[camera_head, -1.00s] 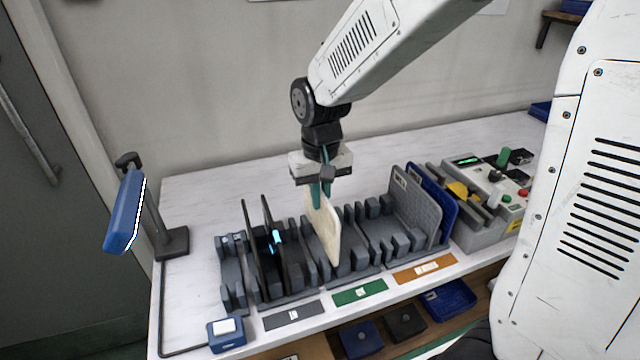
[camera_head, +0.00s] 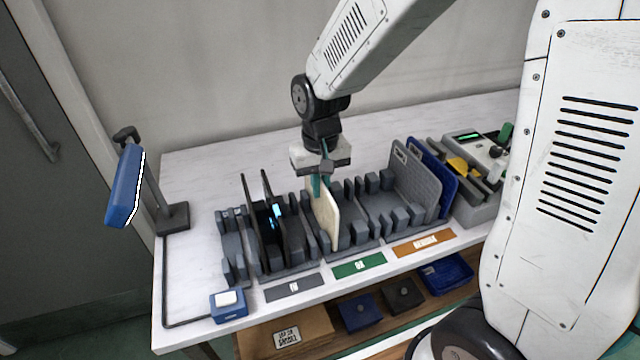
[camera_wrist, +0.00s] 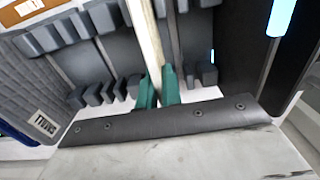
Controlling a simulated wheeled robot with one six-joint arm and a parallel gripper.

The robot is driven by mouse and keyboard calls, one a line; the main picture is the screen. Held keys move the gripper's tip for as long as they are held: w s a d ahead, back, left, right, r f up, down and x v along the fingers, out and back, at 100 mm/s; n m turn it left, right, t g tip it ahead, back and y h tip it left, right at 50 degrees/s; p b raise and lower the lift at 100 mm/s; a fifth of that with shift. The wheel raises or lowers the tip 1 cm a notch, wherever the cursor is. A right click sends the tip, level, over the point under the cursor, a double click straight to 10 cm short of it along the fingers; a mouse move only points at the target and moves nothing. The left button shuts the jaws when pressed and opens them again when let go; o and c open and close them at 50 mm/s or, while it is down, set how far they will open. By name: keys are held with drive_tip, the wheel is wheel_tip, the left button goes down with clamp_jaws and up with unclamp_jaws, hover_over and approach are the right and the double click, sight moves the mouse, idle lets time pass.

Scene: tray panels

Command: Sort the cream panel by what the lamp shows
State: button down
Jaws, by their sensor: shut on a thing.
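The cream panel (camera_head: 326,217) stands upright in the grey slotted rack (camera_head: 352,232), at the slots behind the green label (camera_head: 360,265). My gripper (camera_head: 318,183) is shut on its upper edge, with teal fingers either side. In the wrist view the panel (camera_wrist: 147,40) runs away from the fingertips (camera_wrist: 158,88) as a thin pale edge between rack posts. Whether it rests on the slot bottom is hidden. The blue lamp (camera_head: 123,187) on a stand at the left has a bright white edge; its lit face is turned away.
Black panels (camera_head: 262,225) with a cyan light stand in the rack left of the cream panel. Grey (camera_head: 412,185) and blue (camera_head: 433,178) panels stand to the right. Grey (camera_head: 294,288) and orange (camera_head: 424,243) labels flank the green one. A blue box (camera_head: 228,305) with a white button sits front left.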

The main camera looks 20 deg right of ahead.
drive_tip(key=shift+f, duration=0.4)
idle(0.6)
drive_tip(key=c, duration=1.5)
unclamp_jaws()
wheel_tip(320, 180, up, 8)
drive_tip(key=shift+f, duration=0.1)
drive_tip(key=s+d+r, duration=0.2)
drive_tip(key=s, duration=0.5)
drive_tip(key=s+d+r+t, duration=0.1)
drive_tip(key=s+d+r, duration=0.2)
drive_tip(key=s, duration=0.4)
drive_tip(key=s+d+r, duration=0.2)
drive_tip(key=s+r, duration=0.1)
drive_tip(key=s, duration=0.5)
drive_tip(key=shift+d+r, duration=0.25)
